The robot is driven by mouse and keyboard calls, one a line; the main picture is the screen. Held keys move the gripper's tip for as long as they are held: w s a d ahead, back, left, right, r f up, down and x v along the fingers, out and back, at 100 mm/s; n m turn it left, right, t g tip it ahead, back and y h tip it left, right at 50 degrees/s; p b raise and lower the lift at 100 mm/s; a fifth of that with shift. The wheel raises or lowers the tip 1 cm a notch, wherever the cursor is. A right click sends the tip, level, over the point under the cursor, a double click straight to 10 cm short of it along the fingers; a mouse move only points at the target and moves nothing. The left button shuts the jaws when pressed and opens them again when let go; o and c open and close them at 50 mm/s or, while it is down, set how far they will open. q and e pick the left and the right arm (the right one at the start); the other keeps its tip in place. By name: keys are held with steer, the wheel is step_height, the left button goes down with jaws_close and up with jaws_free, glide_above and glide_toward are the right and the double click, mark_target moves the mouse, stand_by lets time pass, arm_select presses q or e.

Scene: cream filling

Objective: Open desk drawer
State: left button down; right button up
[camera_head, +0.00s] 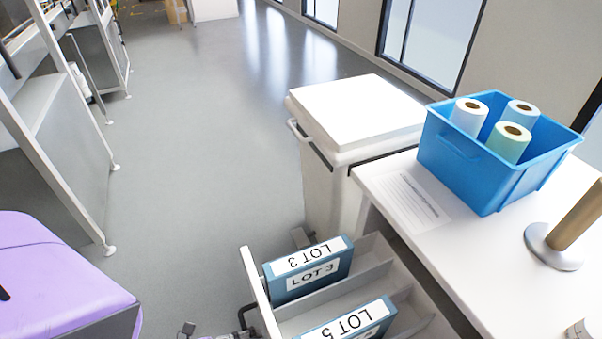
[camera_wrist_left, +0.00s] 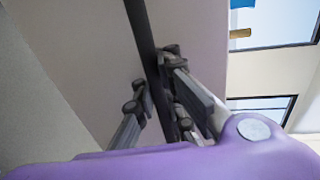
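The desk drawer (camera_head: 256,290) stands pulled out from under the white desk (camera_head: 480,262) in the head view. Its front panel faces left, and its inside is divided by grey partitions. A binder marked LOT 3 (camera_head: 308,272) and a binder marked LOT 5 (camera_head: 350,322) stand in it. My right gripper is not identifiable.
A white lidded bin (camera_head: 335,165) stands close behind the drawer. The desk carries a blue crate (camera_head: 470,163) with paper rolls, a printed sheet (camera_head: 412,200) and a metal-based stand (camera_head: 553,248). Shelving (camera_head: 60,120) stands at left. The grey floor between is clear.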

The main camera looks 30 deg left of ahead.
arm_select(q)
steer(key=shift+w+r, duration=0.2)
steer(key=shift+r, duration=0.15)
steer(key=c, duration=1.8)
jaws_free()
steer(key=shift+s+f, duration=0.1)
steer(key=shift+f, duration=0.1)
steer(key=shift+s, duration=0.15)
steer(key=v, duration=1.2)
